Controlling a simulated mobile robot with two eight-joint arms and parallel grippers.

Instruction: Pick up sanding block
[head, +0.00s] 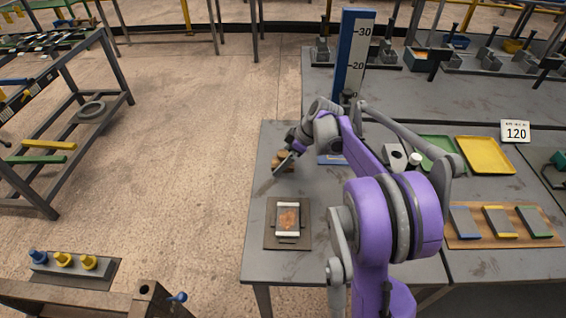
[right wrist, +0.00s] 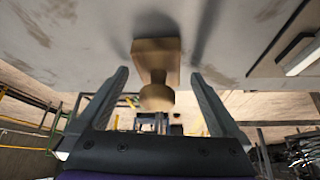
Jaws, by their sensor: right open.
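A tan wooden block with a round knob, which looks like the sanding block (head: 277,160), sits on the grey table near its left edge. It also shows in the right wrist view (right wrist: 155,58), with its knob toward the gripper. My right gripper (head: 284,163) is at the block and partly covers it in the head view. In the right wrist view my right gripper (right wrist: 160,80) is open, its two fingers on either side of the knob with gaps on both sides. My left gripper is not in view.
A dark mat with a white-ended holder (head: 288,218) lies in front of the block. A blue height gauge (head: 353,55) stands behind. A yellow tray (head: 485,155), a green tray (head: 437,148) and a wooden board with coloured-edge blocks (head: 460,240) lie to the right.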

